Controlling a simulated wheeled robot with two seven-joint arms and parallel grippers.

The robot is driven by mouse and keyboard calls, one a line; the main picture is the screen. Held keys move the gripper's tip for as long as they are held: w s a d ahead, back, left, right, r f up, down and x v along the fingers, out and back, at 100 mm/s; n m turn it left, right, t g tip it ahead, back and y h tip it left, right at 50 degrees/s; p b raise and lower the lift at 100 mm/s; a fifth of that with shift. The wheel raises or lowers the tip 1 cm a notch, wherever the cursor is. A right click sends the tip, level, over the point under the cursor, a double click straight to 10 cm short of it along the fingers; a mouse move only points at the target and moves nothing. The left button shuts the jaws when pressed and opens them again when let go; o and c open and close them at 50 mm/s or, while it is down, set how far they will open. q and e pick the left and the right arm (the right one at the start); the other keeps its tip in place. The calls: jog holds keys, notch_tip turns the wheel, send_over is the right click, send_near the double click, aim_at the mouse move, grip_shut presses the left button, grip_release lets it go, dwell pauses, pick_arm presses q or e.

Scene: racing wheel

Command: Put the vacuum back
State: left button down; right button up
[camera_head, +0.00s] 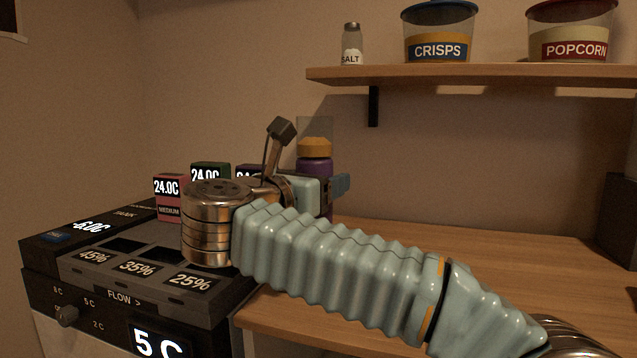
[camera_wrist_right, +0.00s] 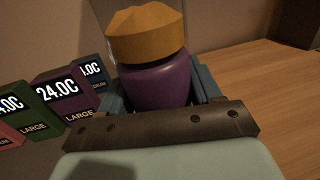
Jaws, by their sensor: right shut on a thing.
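No vacuum cleaner shows in either view. A purple bottle with an orange cap, perhaps a vacuum flask (camera_head: 314,165), is upright behind my right wrist in the head view. It also shows in the right wrist view (camera_wrist_right: 153,76), between the two blue-grey fingers. My right gripper (camera_head: 325,186) is shut on its purple body below the cap, with one finger on each side in the wrist view (camera_wrist_right: 160,92). The bottle's lower part is hidden by my arm and gripper, so I cannot tell whether it touches the counter. My left gripper is not in view.
A black machine (camera_head: 150,275) with lit displays stands left, under my right wrist. Red (camera_head: 168,200) and green (camera_head: 210,172) display blocks and a purple one (camera_wrist_right: 70,100) stand behind it. A shelf (camera_head: 480,74) holds salt, crisps and popcorn.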

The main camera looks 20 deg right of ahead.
jog(key=o, duration=1.1)
jog(key=shift+c, duration=0.2)
jog(key=b+v, duration=0.1)
jog(key=v, duration=1.1)
jog(key=shift+b, duration=0.3)
